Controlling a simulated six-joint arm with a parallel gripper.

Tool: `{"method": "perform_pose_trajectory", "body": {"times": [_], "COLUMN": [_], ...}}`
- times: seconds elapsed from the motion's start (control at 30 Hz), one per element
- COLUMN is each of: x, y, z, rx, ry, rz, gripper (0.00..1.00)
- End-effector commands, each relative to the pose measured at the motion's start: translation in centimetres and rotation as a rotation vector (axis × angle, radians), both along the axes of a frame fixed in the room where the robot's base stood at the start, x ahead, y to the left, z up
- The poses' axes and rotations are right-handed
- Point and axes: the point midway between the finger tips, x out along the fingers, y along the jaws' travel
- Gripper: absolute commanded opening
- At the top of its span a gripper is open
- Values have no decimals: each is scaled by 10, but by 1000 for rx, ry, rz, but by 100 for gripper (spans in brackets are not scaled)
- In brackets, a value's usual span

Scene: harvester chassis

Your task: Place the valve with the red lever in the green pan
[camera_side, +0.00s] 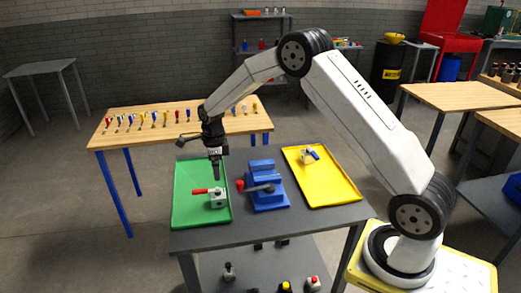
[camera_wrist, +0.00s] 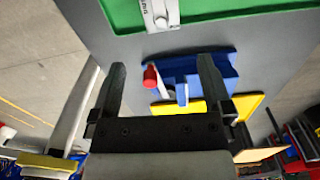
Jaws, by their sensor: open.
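The valve with the red lever (camera_side: 217,199) sits in the green pan (camera_side: 187,209), towards its right side, its lever pointing left. My gripper (camera_side: 216,176) is just above it, apart from it as far as I can tell. In the wrist view my gripper (camera_wrist: 162,64) is open, with nothing between its fingers. The green pan's edge (camera_wrist: 210,14) shows at the top of that view, with the pale body of a valve (camera_wrist: 158,14) partly cut off; its lever is out of frame.
A blue vise (camera_side: 266,188) with a red-knobbed handle stands right of the green pan; the vise (camera_wrist: 215,72) also shows beyond my fingers. A yellow pan (camera_side: 329,190) holds a blue-levered valve (camera_side: 309,156). Behind is a wooden bench (camera_side: 240,124) with several coloured tools. The green pan's front is clear.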

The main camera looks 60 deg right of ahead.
Motion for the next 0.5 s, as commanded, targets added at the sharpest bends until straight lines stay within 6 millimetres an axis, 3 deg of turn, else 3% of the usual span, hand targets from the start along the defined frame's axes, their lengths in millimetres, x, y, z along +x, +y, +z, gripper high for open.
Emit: {"method": "perform_pose_trajectory", "body": {"times": [0.27,0.5], "x": [-20,-53], "y": [13,30], "z": [15,31], "rx": [-8,-28], "ry": [-25,-58], "rz": [264,650], "gripper": [100,100]}}
